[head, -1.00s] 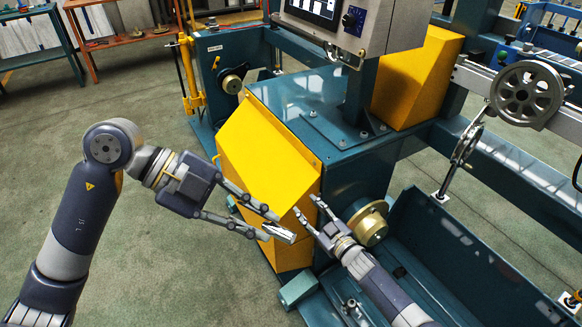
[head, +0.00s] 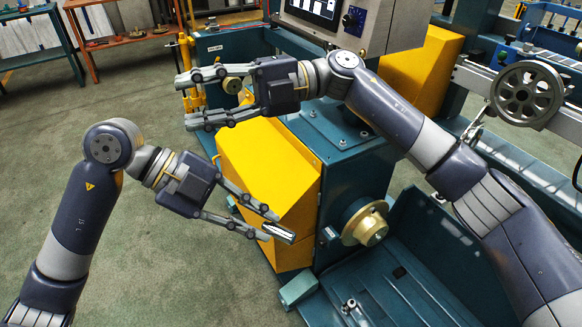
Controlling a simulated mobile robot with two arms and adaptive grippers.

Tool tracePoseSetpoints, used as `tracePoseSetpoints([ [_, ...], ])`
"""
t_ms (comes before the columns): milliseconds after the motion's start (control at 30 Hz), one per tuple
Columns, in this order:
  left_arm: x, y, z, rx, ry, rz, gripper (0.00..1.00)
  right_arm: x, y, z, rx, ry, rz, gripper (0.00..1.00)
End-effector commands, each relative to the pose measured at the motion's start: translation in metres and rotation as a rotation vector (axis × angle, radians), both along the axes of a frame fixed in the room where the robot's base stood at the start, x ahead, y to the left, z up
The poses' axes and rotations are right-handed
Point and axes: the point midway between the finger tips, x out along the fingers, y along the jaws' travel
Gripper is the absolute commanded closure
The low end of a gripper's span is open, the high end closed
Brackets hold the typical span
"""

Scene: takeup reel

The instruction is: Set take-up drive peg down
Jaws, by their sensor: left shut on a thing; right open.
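My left gripper (head: 270,225) comes in from the left and is shut on a short shiny silver peg (head: 281,233). The peg is held at the fingertips in front of the yellow guard (head: 262,165). The fingers partly cover it. My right gripper (head: 188,101) is open and empty, pointing left above the guard, at the upper left of the machine. A brass hub (head: 368,226) sits on the side of the teal cabinet, to the right of the peg and clear of both grippers.
A teal trough (head: 425,262) lies below the hub. A small metal fitting (head: 350,304) stands near its front. A control panel (head: 325,12) hangs above the cabinet. A grey handwheel (head: 527,95) is at the right. Open floor (head: 120,90) lies to the left.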

Motion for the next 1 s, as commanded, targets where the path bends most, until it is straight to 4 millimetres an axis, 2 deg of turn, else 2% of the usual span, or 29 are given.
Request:
tracePoseSetpoints([
  [33,0.0,0.0,0.0,-0.001,0.0,0.001,1.0,-0.019,0.0,0.008,-0.07,-0.076,0.055,0.59],
  [100,0.0,0.0,0.0,-0.001,0.0,0.001,1.0,-0.042,-0.004,0.01,-0.174,-0.162,0.124,0.59],
  [233,0.0,0.0,0.0,-0.001,0.0,0.0,1.0,-0.076,-0.02,0.007,-0.385,-0.319,0.227,0.59],
  [400,0.0,0.0,0.0,-0.001,0.0,0.0,1.0,-0.11,-0.055,-0.021,-0.674,-0.685,0.413,0.59],
  [533,0.0,0.0,0.0,-0.001,0.0,0.0,1.0,-0.116,-0.09,-0.036,-0.864,-0.927,0.554,0.59],
  [700,0.0,0.0,0.0,-0.001,0.0,0.001,1.0,-0.113,-0.123,-0.041,-1.03,-1.099,0.674,0.59],
  [867,0.0,0.0,0.0,-0.001,0.0,0.0,1.0,-0.111,-0.135,-0.044,-1.087,-1.15,0.717,0.59],
  [1000,0.0,0.0,0.0,-0.001,0.0,0.0,1.0,-0.111,-0.136,-0.058,-1.091,-1.151,0.723,0.59],
])
